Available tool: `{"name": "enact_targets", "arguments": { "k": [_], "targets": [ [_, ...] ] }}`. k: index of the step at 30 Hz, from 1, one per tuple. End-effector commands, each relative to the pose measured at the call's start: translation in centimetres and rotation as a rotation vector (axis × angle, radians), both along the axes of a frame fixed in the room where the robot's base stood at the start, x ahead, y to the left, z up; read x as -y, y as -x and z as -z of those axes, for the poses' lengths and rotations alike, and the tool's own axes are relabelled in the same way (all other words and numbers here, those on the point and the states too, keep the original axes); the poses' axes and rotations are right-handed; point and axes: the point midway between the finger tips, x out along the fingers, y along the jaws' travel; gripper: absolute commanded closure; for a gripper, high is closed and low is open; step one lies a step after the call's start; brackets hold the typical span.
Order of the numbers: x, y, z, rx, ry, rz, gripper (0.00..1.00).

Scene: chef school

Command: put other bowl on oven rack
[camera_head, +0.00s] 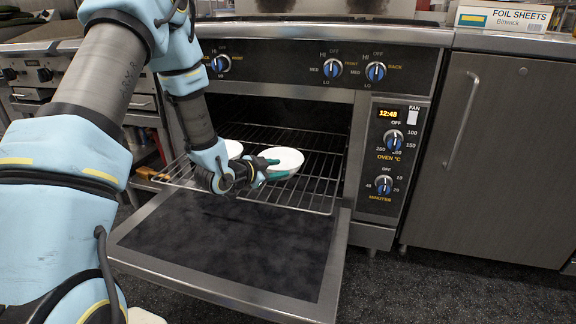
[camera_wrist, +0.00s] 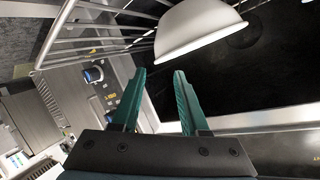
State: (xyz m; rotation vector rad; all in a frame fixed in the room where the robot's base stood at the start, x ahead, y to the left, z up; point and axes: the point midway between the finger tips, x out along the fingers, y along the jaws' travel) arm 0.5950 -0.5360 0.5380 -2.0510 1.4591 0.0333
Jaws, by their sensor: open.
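Two white bowls are on the wire oven rack (camera_head: 316,187) in the head view. The right bowl (camera_head: 285,157) stands in front of my gripper (camera_head: 272,168), and the left bowl (camera_head: 233,148) is partly hidden by my arm. My gripper is open, its green fingers at the near left side of the right bowl. In the wrist view, a white bowl (camera_wrist: 198,32) sits at the rack (camera_wrist: 100,45), just beyond the spread fingertips of my gripper (camera_wrist: 160,73). Nothing is between the fingers. I cannot tell whether a finger touches the bowl.
The oven door (camera_head: 225,240) is folded down below the pulled-out rack. The control panel (camera_head: 390,150) borders the opening on the right. Bare rack lies right of the bowls. A steel cabinet (camera_head: 495,150) stands farther right, with open floor in front.

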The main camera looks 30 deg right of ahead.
Motion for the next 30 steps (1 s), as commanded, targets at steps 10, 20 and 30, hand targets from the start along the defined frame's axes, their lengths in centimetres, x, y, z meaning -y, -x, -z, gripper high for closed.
{"name": "enact_targets", "arguments": {
  "k": [10,20,30],
  "targets": [
    [-3.0,1.4,-1.3,0.002,0.001,0.000,0.56],
    [-7.4,-1.0,-2.1,-0.074,-0.106,-0.146,0.56],
    [-29.3,1.4,-6.1,-0.624,-0.364,-0.904,0.56]
  ]
}}
